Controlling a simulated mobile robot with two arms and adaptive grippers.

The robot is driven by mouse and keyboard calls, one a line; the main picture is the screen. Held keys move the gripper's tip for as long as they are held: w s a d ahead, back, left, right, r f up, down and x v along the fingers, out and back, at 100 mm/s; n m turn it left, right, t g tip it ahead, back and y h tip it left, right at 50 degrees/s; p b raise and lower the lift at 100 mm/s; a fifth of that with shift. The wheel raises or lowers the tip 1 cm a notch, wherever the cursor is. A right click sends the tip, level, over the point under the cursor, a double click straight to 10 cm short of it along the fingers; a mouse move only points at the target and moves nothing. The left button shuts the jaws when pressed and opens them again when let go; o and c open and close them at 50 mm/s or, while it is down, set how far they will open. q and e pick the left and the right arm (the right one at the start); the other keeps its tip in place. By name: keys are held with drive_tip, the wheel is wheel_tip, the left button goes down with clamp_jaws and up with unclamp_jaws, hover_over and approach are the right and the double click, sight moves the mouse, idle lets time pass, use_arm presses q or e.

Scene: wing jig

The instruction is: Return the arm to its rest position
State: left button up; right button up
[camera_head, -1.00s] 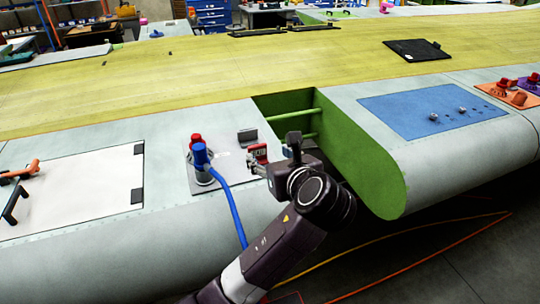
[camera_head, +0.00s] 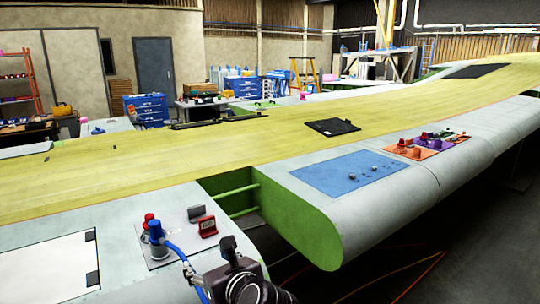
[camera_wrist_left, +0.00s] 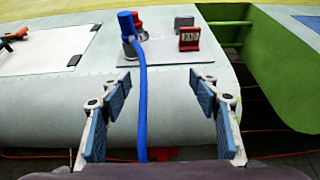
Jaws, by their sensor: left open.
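My left gripper (camera_wrist_left: 160,100) is open and empty in the left wrist view, its blue-padded fingers spread wide in front of the wing's rounded edge. In the head view the left gripper (camera_head: 190,272) is at the bottom, partly cut off, with the dark wrist body beside it. A blue connector (camera_head: 156,232) with a blue hose stands on a grey panel on the wing; the hose (camera_wrist_left: 141,100) hangs down between the fingers in the wrist view, beyond them as far as I can tell. My right gripper does not show.
A red block with a display (camera_head: 208,227) and a red connector top (camera_head: 149,218) are on the same panel (camera_head: 181,223). A green-walled gap (camera_head: 238,195) opens to the right. A blue mat (camera_head: 350,172) and orange tray (camera_head: 405,149) lie beyond. Dark floor is at the lower right.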

use_arm(q)
drive_tip(key=s+a+f+n+g+h, duration=0.2)
drive_tip(key=s+f+n+g, duration=0.1)
drive_tip(key=s+f+n, duration=0.65)
drive_tip(key=s+a+f+n+g+h, duration=0.2)
drive_tip(key=s+f+n+h, duration=0.3)
drive_tip(key=f, duration=0.7)
drive_tip(key=s+a+f+n+g, duration=0.1)
drive_tip(key=s+f+n, duration=0.2)
drive_tip(key=s+n, duration=0.45)
drive_tip(key=s+a+f+n+g, duration=0.25)
drive_tip(key=s+n, duration=0.25)
drive_tip(key=s, duration=0.6)
wheel_tip(320, 180, down, 29)
drive_tip(key=s+b, duration=0.2)
drive_tip(key=s+a+f+g+b, duration=0.1)
drive_tip(key=s+a+f, duration=0.1)
drive_tip(key=s+f, duration=1.3)
wheel_tip(320, 180, down, 2)
drive_tip(key=shift+s+f+g+b, duration=0.1)
drive_tip(key=shift+s+g+b, duration=0.2)
drive_tip(key=shift+s+g, duration=0.1)
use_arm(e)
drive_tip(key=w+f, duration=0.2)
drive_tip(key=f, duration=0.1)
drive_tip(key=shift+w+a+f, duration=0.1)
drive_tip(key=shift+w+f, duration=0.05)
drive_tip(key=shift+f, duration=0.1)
